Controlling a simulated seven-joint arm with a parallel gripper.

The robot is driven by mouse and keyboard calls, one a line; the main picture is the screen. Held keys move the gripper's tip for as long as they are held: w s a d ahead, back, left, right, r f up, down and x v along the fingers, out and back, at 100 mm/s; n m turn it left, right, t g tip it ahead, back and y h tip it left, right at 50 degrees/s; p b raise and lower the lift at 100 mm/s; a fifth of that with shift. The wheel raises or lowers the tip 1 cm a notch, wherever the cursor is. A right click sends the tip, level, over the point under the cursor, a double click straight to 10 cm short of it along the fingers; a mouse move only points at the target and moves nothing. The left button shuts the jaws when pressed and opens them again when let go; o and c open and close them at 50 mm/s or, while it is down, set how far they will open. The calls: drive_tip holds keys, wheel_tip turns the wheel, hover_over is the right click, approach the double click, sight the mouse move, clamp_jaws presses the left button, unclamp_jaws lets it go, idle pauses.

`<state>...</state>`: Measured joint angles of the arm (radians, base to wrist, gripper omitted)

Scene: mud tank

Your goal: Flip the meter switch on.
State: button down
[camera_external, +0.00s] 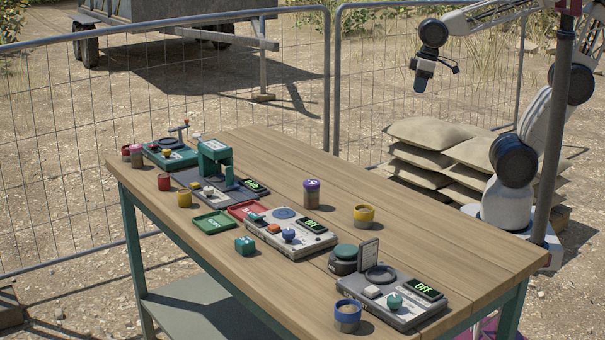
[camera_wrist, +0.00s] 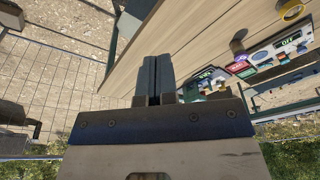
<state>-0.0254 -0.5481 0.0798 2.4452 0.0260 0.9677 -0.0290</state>
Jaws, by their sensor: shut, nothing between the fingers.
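Several devices with small displays stand on the table (camera_external: 330,215); I cannot tell which is the meter. A grey unit (camera_external: 405,318) at the front right has a dark ring, a green knob (camera_external: 395,301) and a display reading OFF (camera_external: 424,289). A white unit (camera_external: 290,247) mid-table has a blue knob (camera_external: 288,235) and a display reading OFF (camera_external: 312,226); such a display shows in the wrist view (camera_wrist: 288,40). A dark unit (camera_external: 190,186) with a green press also has a lit display. My gripper (camera_external: 421,88) is shut and empty, high beyond the table; its fingers (camera_wrist: 157,62) meet in the wrist view.
Loose items stand among the devices: a purple-lidded jar (camera_external: 312,195), a yellow tin (camera_external: 364,217), a blue-rimmed tin (camera_external: 347,318), a dark-green-lidded jar (camera_external: 343,262) and a green tray (camera_external: 214,223). The table's far edge is mostly bare. Sandbags (camera_external: 430,160) and a mesh fence (camera_external: 180,110) lie beyond.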

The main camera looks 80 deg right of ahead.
drive_tip(key=w+a+r+n+g+y, duration=0.1)
drive_tip(key=w+a, duration=0.4)
drive_tip(key=w, duration=0.4)
drive_tip(key=w+a+r+n+g, duration=0.1)
drive_tip(key=w+a+n, duration=0.1)
drive_tip(key=w+a, duration=0.55)
drive_tip(key=w+a+r+n+g+y, duration=0.1)
drive_tip(key=w+a, duration=0.2)
drive_tip(key=w, duration=0.7)
drive_tip(key=n+g+y, duration=0.1)
drive_tip(key=n+g, duration=0.2)
drive_tip(key=n, duration=0.2)
hover_over(257, 216)
drive_tip(key=w+d, duration=0.3)
drive_tip(key=w, duration=0.1)
wheel_tip(257, 216, down, 14)
drive_tip(key=shift+s+d+r, duration=0.15)
drive_tip(key=shift+s, duration=0.1)
drive_tip(key=x, duration=1.4)
drive_tip(key=shift+w, duration=0.1)
